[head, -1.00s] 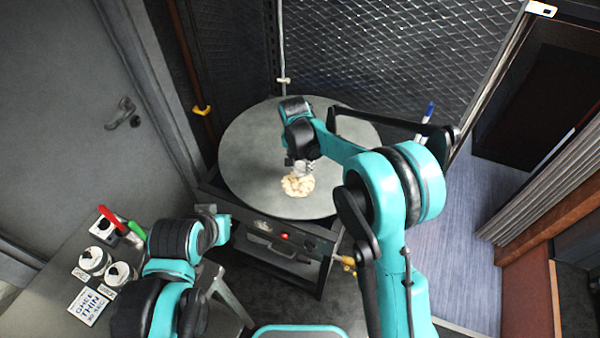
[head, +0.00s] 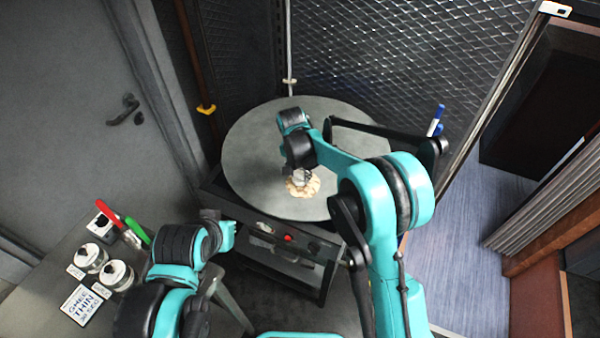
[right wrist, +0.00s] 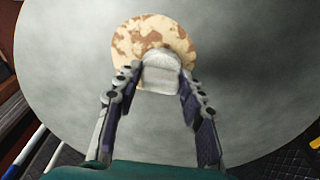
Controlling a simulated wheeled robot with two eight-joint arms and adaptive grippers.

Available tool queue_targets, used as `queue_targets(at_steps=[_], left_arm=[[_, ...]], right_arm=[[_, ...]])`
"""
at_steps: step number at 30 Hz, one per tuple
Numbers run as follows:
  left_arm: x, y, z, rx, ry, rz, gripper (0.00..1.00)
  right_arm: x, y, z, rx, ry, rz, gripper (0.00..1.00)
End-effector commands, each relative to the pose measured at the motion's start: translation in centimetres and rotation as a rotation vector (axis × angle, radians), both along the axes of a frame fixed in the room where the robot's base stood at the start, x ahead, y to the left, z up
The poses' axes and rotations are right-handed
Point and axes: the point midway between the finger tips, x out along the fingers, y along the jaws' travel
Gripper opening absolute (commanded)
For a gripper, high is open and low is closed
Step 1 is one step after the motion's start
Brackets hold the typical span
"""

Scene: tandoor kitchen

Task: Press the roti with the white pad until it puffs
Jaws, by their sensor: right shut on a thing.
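The roti (head: 306,187) lies on the round grey griddle (head: 250,150), near its front edge in the head view. In the right wrist view the roti (right wrist: 130,42) is pale with brown patches. My right gripper (head: 299,176) is over the roti and shut on the white pad (right wrist: 161,70). The pad overlaps the roti's near edge in the wrist view; I cannot tell how firmly it touches. The roti looks flat there. My left gripper (head: 222,228) is at the lower left, away from the griddle; its fingers are too unclear to read.
A side table at the lower left holds two white-lidded jars (head: 90,257), red and green handled tools (head: 122,225) and a card reading "GHEE THIN" (head: 82,305). A mesh wall (head: 400,60) stands behind the griddle. Blue-grey floor (head: 450,260) is open at the right.

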Motion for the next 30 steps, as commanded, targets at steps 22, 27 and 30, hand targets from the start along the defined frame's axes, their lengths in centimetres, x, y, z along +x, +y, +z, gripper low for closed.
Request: queue_targets(at_steps=[22,27,30], left_arm=[[0.0,0.0,-0.36,0.0,0.0,0.0,0.0],[0.0,0.0,-0.52,0.0,0.0,0.0,0.0],[0.0,0.0,-0.6,0.0,0.0,0.0,0.0]], right_arm=[[-0.01,-0.01,-0.47,0.0,0.0,0.0,0.16],[0.0,0.0,-0.67,0.0,0.0,0.0,0.16],[0.01,0.0,-0.79,0.0,0.0,0.0,0.16]])
